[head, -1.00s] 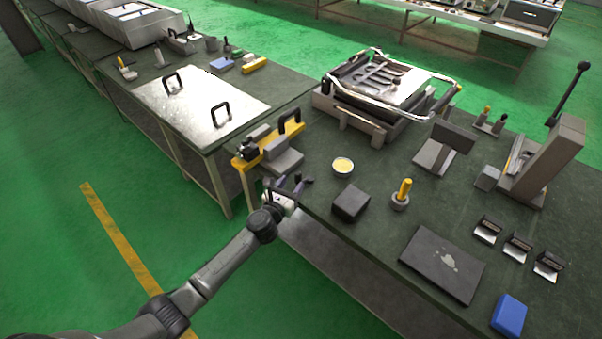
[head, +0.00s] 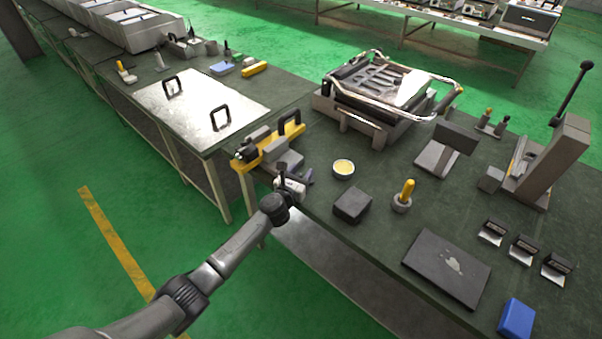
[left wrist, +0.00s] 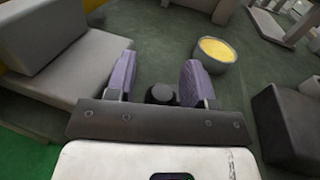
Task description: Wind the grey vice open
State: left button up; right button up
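The grey vice (head: 285,157) sits at the near left corner of the bench, beside a yellow bar. In the left wrist view its grey body (left wrist: 75,60) fills the left side. My left gripper (head: 294,178) is just in front of the vice, at the bench edge. The left wrist view shows its two purple fingers (left wrist: 157,80) apart, to the right of the vice body. A round black knob (left wrist: 160,93) shows between the finger bases; I cannot tell whether it belongs to the vice or is touched. My right gripper is out of view.
A round tin with yellow contents (head: 343,168) and a dark block (head: 352,205) stand right of the gripper. A metal plate with two handles (head: 190,105) lies on the left bench. A chrome-railed fixture (head: 380,95) stands behind. Green floor is free in front.

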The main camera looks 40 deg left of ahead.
pick_arm(q)
jog(key=c, duration=0.8)
jog(key=shift+s+d+n+y, duration=0.1)
jog(key=shift+d+n+y, duration=0.1)
jog(key=shift+n+y, duration=0.55)
jog(key=shift+s+d+f+n+g+y+b, duration=0.15)
jog(key=shift+n+g+y, duration=0.2)
jog(key=shift+y, duration=0.3)
jog(key=shift+w+d+r+n+g+y+b, duration=0.15)
jog(key=shift+n+g+y, duration=0.15)
jog(key=shift+y, duration=0.3)
jog(key=shift+s+d+f+n+g+y+b, duration=0.1)
jog(key=shift+s+f+n+g+y+b, duration=0.1)
jog(key=shift+n+g+y+b, duration=0.7)
jog(key=n+g+y+b, duration=0.1)
jog(key=y, duration=0.1)
jog(key=n+g+y+b, duration=0.1)
jog(key=y+b, duration=0.1)
jog(key=shift+s+d+f+n, duration=0.1)
jog(key=shift+d+n, duration=0.2)
jog(key=shift+d+r+n+g+y+b, duration=0.1)
jog(key=shift+n+g+y+b, duration=0.35)
jog(key=shift+g+b, duration=0.3)
jog(key=shift+d+r+n+g+y+b, duration=0.1)
jog(key=shift+n+g+y+b, duration=0.4)
jog(key=shift+b, duration=0.3)
